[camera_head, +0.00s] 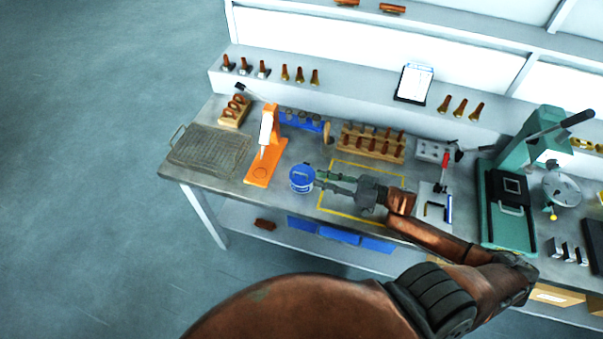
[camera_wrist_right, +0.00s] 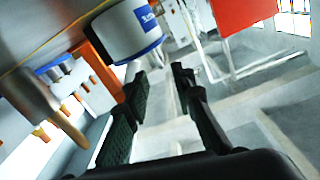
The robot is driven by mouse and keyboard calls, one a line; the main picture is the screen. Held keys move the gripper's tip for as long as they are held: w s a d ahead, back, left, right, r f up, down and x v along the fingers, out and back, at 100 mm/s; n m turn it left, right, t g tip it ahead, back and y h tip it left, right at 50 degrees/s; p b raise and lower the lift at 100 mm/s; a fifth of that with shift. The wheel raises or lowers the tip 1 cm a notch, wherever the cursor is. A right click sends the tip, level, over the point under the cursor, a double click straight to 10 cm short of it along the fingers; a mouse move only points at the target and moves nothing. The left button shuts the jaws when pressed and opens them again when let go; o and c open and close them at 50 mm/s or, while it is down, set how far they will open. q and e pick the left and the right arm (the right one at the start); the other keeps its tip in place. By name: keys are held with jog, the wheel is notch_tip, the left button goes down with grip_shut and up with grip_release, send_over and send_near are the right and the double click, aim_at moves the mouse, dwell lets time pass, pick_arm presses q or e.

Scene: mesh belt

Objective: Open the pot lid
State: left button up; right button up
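A small pot (camera_head: 302,182) with a blue top stands near the front edge of the workbench, beside the orange stand. In the right wrist view the pot (camera_wrist_right: 124,32) is white with a blue label and a blue band at one end. My right gripper (camera_head: 321,180) reaches in from the right, with its fingertips close to the pot's right side. In the right wrist view its fingers (camera_wrist_right: 160,76) are apart with nothing between them, and the pot is beyond the tips. I cannot tell whether a finger touches it. My left gripper is not in view.
An orange stand (camera_head: 260,176) is left of the pot, and a wire mesh tray (camera_head: 208,150) lies farther left. A wooden rack (camera_head: 372,143) stands behind my right gripper. A yellow outlined area (camera_head: 340,166) is mostly bare. A green press (camera_head: 508,190) is at right.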

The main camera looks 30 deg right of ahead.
aim_at(303, 174)
jog(key=x, duration=0.7)
jog(key=shift+s+r, duration=0.1)
jog(key=shift+c, duration=0.3)
grip_shut()
